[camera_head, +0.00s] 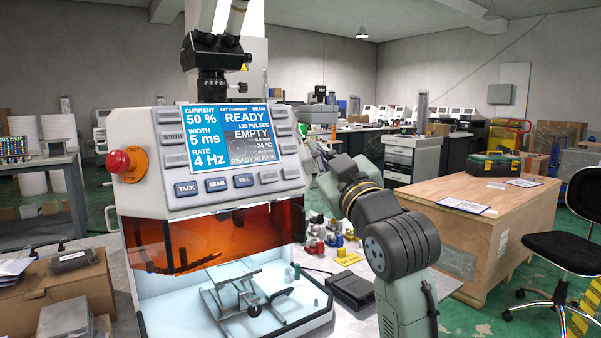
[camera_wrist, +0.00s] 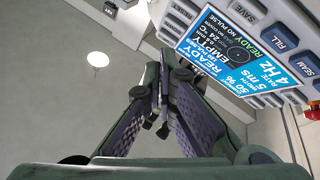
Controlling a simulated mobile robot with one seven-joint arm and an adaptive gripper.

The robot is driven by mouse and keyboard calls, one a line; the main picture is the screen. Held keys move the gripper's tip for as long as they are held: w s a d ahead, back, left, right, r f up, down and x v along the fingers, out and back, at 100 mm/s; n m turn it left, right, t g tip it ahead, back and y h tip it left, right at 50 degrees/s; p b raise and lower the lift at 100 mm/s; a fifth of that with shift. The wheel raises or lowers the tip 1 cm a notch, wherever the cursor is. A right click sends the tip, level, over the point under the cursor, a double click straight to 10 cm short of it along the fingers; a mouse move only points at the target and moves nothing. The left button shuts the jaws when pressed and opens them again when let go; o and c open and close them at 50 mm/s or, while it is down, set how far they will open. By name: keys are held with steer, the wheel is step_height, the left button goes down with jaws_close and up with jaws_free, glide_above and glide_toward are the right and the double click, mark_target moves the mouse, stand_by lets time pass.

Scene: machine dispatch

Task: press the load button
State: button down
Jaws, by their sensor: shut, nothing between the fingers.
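The machine's control panel (camera_head: 150,190) faces me in the head view, with a lit blue screen (camera_head: 232,137) reading READY and EMPTY. Three dark buttons, TACK (camera_head: 186,189), SEAM (camera_head: 217,184) and FILL (camera_head: 243,181), sit below it, with grey keys around the screen. I cannot read a load label on any key. In the wrist view the screen (camera_wrist: 222,50) and the FILL button (camera_wrist: 279,37) appear upside down beyond my gripper (camera_wrist: 164,78). My gripper is shut and empty, with its tips apparently close to the panel's edge; contact cannot be told.
A red emergency knob (camera_head: 120,161) sticks out at the panel's left. An orange shield (camera_head: 215,240) covers the chamber below. A black pedal-like box (camera_head: 351,288) and small coloured parts lie on the bench at right. A wooden crate (camera_head: 480,225) stands farther right.

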mark_target(299, 167)
steer(key=shift+d, duration=0.4)
steer(key=shift+w+a+f+b, duration=0.3)
steer(key=shift+w+a+f, duration=0.45)
steer(key=shift+w, duration=0.35)
steer(key=shift+w+a+f+b, duration=0.25)
steer(key=shift+w+a+f, duration=0.3)
steer(key=shift+w+a, duration=0.4)
steer(key=shift+w+a+f+b, duration=0.3)
steer(key=shift+w+a+f, duration=0.35)
steer(key=shift+w, duration=0.55)
steer(key=shift+w+a, duration=0.1)
steer(key=shift+w+a+f, duration=0.15)
steer(key=shift+w+f, duration=0.05)
steer(key=shift+w, duration=0.05)
steer(key=shift+w+a+f, duration=0.2)
steer(key=shift+w, duration=0.1)
steer(key=shift+s+r, duration=0.1)
steer(key=shift+s+d+r, duration=0.25)
steer(key=shift+s+d, duration=0.15)
steer(key=shift+s, duration=0.15)
